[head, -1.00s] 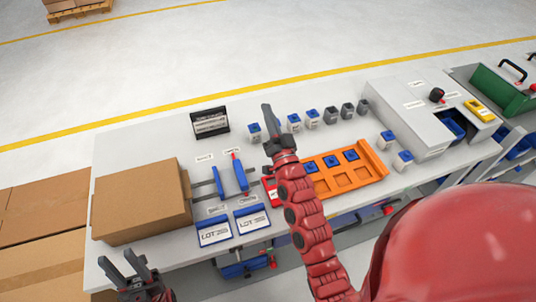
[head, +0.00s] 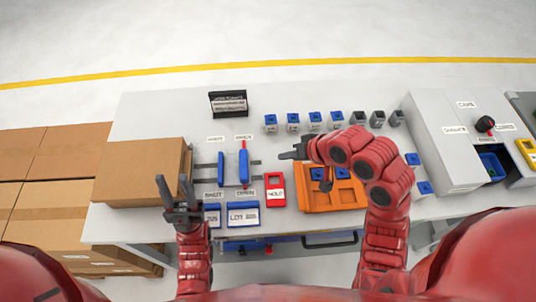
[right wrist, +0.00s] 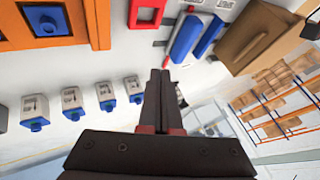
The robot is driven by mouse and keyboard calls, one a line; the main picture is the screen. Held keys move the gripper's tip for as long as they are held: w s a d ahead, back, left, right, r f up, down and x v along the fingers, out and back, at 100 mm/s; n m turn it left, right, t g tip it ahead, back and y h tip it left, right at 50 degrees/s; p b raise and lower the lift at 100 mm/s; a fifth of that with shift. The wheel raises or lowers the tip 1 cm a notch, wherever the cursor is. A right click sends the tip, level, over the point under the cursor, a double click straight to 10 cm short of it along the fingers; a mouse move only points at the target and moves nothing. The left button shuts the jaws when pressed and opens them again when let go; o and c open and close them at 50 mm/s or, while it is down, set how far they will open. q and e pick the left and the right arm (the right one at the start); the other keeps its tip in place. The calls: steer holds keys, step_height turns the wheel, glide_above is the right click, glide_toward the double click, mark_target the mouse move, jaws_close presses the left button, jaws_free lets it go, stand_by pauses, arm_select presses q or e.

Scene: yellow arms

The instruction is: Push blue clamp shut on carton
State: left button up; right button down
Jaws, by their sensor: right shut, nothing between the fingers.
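The blue clamp shows as two upright blue bars on grey rails. The right bar (head: 243,167), with a red stick at its top, stands apart from the left bar (head: 221,167). The brown carton (head: 138,172) lies left of both, with a gap to the left bar. My right gripper (head: 282,156) is shut and empty, pointing left, a short way right of the right bar. The right wrist view shows the gripper (right wrist: 158,78), the right bar (right wrist: 185,40) and the carton (right wrist: 255,36). My left gripper (head: 174,184) is open and empty, in front of the carton's right part.
A red frame marked HOLD (head: 275,190) lies below my right gripper. An orange tray (head: 313,200) is to its right. Several blue-topped blocks stand behind, and a black sign (head: 228,103) stands at the back. Blue-edged lot cards (head: 244,215) lie in front.

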steer(key=shift+s+d+f, duration=0.1)
steer(key=shift+s+d, duration=0.05)
steer(key=shift+s, duration=0.2)
